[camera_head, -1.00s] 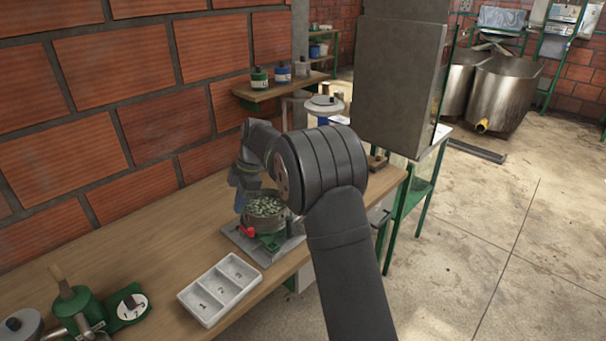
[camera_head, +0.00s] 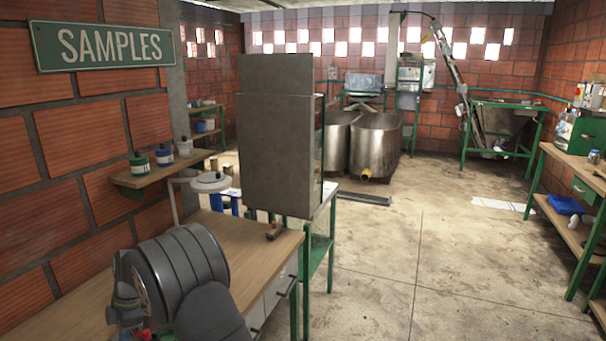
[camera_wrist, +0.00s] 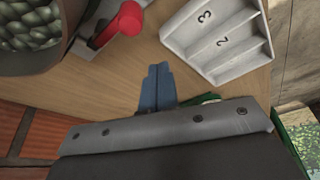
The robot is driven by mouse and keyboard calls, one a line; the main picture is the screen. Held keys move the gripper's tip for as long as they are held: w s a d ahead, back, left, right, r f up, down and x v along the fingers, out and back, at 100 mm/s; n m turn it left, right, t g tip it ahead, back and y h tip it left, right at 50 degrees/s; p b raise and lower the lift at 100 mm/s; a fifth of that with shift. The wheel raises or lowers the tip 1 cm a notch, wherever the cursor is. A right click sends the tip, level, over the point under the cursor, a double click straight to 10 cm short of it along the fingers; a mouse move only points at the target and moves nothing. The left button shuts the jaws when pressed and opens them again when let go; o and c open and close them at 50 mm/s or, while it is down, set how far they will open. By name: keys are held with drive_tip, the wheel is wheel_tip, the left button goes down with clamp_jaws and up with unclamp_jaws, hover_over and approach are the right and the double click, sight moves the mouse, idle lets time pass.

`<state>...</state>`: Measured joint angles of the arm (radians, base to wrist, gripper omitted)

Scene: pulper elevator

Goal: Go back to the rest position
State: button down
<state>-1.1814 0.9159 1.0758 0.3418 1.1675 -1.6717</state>
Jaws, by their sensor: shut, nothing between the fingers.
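My gripper (camera_wrist: 158,82) shows in the wrist view as two blue fingers, shut together and empty, above the wooden bench. At the upper left of that view is a round metal container full of green beans (camera_wrist: 30,27), with a red knob (camera_wrist: 127,20) beside it. A white tray (camera_wrist: 238,68) with compartments numbered 2 and 3 lies at the upper right, apart from the fingers.
A tall grey box (camera_head: 277,140) stands beyond the bench's far end, near a green-framed table (camera_head: 322,222). A wall shelf (camera_head: 165,175) holds small jars. Steel tanks (camera_head: 375,145) stand at the back. The floor (camera_head: 420,250) to the right is open, up to another bench (camera_head: 570,165).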

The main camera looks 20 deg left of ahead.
drive_tip(key=shift+a+f+m+t+y, duration=0.1)
drive_tip(key=shift+a+m+t+y, duration=0.5)
drive_tip(key=shift+m, duration=1.8)
drive_tip(key=shift+a+f+m+t+y, duration=0.15)
drive_tip(key=shift+a+m+t, duration=0.7)
drive_tip(key=shift+m, duration=1.55)
drive_tip(key=shift+a+r+m+t+y, duration=0.1)
drive_tip(key=shift+a+m+t+y, duration=0.65)
drive_tip(key=shift+m, duration=1.65)
drive_tip(key=shift+a+g+h, duration=0.25)
drive_tip(key=shift+g+h, duration=0.05)
